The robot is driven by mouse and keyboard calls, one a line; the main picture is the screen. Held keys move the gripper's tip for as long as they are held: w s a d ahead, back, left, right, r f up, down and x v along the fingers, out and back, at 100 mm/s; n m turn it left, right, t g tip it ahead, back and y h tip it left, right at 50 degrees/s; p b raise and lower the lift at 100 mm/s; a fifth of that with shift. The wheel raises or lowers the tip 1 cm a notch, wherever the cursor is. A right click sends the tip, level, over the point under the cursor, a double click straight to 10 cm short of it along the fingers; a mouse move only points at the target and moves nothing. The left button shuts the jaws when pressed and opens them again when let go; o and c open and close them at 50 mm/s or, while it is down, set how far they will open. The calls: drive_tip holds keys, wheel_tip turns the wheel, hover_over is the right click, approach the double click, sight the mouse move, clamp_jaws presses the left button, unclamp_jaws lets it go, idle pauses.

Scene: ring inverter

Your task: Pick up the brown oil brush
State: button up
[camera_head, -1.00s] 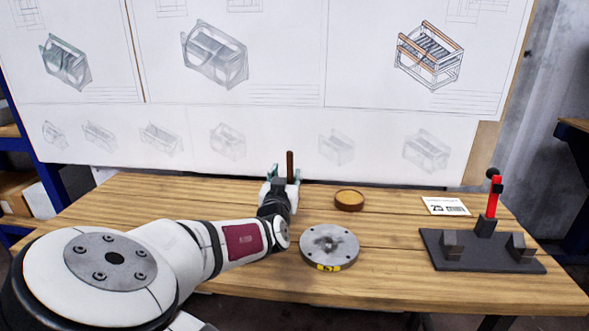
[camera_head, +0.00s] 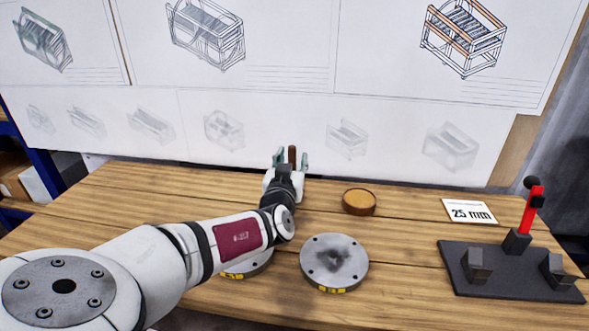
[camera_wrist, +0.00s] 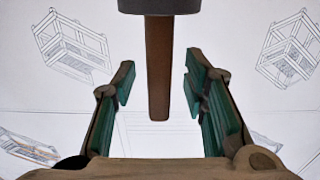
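The brown oil brush (camera_head: 292,153) has a brown stick-like handle, seen just beyond my gripper at the back of the table. In the wrist view the brush's brown handle (camera_wrist: 158,75) hangs down from a dark block at the top edge. My gripper (camera_head: 291,159) is open, with green-padded fingers. In the wrist view the fingers of my gripper (camera_wrist: 159,62) appear on either side of the handle, with a gap on both sides. The rest of the brush is hidden or out of view.
Two grey metal discs, one whole (camera_head: 334,262) and one partly behind my arm (camera_head: 248,266), lie on the wooden table (camera_head: 400,235). A round brown dish (camera_head: 359,202), a "25 mm" card (camera_head: 470,211) and a black fixture with a red lever (camera_head: 510,270) stand right. A drawing board (camera_head: 300,110) rises behind.

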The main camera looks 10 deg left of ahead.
clamp_jaws()
drive_tip(key=shift+r, duration=0.1)
